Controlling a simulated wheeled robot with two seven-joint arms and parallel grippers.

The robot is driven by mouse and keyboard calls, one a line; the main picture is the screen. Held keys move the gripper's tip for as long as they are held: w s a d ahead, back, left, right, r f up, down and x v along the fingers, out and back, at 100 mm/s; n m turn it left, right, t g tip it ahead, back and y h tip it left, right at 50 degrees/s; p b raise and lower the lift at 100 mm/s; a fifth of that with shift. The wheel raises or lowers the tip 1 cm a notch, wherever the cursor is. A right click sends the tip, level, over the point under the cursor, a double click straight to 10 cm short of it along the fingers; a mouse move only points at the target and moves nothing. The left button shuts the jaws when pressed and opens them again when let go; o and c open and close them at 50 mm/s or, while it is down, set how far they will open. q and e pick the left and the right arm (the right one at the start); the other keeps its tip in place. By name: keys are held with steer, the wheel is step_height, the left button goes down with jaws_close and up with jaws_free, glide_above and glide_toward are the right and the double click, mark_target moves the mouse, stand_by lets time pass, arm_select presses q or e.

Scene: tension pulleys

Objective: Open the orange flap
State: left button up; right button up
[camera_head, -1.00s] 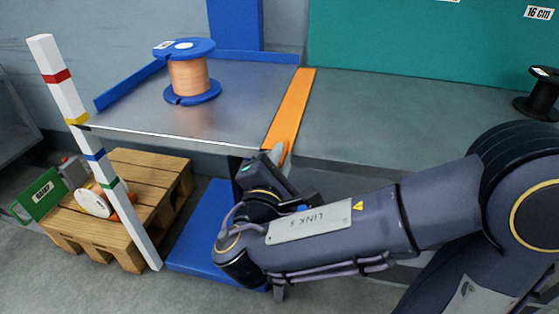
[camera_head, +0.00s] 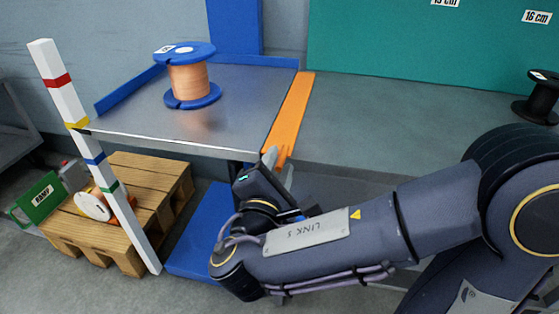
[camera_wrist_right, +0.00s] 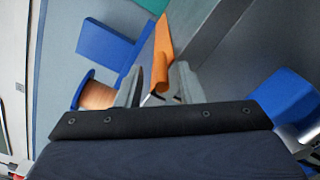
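The orange flap (camera_head: 292,108) is a long narrow strip along the right edge of the metal table (camera_head: 225,125). It appears in the wrist view (camera_wrist_right: 163,45), pointing toward my right gripper. My right gripper (camera_head: 277,160) is at the flap's near end, below the table's front right corner. In the wrist view its two fingers (camera_wrist_right: 158,85) are apart, one on each side of the flap's end. I cannot tell whether they touch it. My left gripper is not in view.
A blue spool of copper wire (camera_head: 190,78) stands on the table. A striped white post (camera_head: 95,155) rises at its left front corner, beside a wooden pallet (camera_head: 120,220). A grey surface (camera_head: 400,120) with a black spool (camera_head: 540,98) lies to the right.

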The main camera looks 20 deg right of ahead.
steer(key=p+v, duration=0.1)
steer(key=v, duration=0.5)
steer(key=shift+s+a, duration=0.2)
steer(key=shift+s, duration=0.05)
